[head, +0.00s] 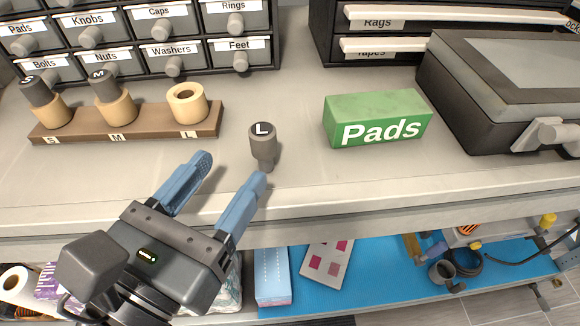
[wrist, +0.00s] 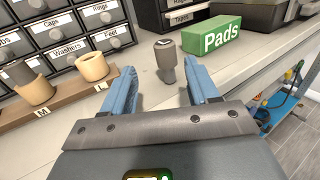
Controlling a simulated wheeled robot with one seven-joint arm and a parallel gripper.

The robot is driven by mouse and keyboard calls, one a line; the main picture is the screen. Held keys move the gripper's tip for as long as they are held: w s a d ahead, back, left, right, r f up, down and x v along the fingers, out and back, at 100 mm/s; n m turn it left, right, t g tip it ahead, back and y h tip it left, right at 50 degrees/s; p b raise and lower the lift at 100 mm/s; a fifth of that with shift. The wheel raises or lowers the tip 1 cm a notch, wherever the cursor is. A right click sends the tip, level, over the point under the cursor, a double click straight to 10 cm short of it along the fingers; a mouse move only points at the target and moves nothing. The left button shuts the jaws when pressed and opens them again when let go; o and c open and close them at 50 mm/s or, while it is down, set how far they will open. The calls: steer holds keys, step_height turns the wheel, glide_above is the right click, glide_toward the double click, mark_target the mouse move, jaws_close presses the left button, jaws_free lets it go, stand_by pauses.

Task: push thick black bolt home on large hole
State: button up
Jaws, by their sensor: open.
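The thick black bolt (head: 263,146), dark grey with an "L" on its cap, stands upright on the counter, right of the wooden base. It also shows in the wrist view (wrist: 165,62), ahead of and between my fingertips. The large hole (head: 186,91) is the open top of the tan collar marked L, at the right end of the brown base (head: 150,133); it is empty. It also shows in the wrist view (wrist: 93,66). My gripper (head: 231,168) is open and empty, just in front of the bolt, its blue fingers apart and not visibly touching it.
Bolts labelled S (head: 36,91) and M (head: 110,84) sit in the other two collars. A green Pads box (head: 377,119) stands right of the bolt, with a dark case (head: 505,90) beyond it. Drawers (head: 165,60) line the back. The counter's front edge (head: 330,201) is close below my gripper.

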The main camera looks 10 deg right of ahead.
mark_target(256, 147)
steer(key=shift+w+d, duration=0.15)
steer(key=shift+d, duration=0.2)
steer(key=x, duration=0.7)
steer(key=shift+w+d+f, duration=0.1)
steer(key=shift+d+f, duration=0.1)
steer(key=shift+f, duration=0.05)
jaws_close()
steer(key=shift+r, duration=0.15)
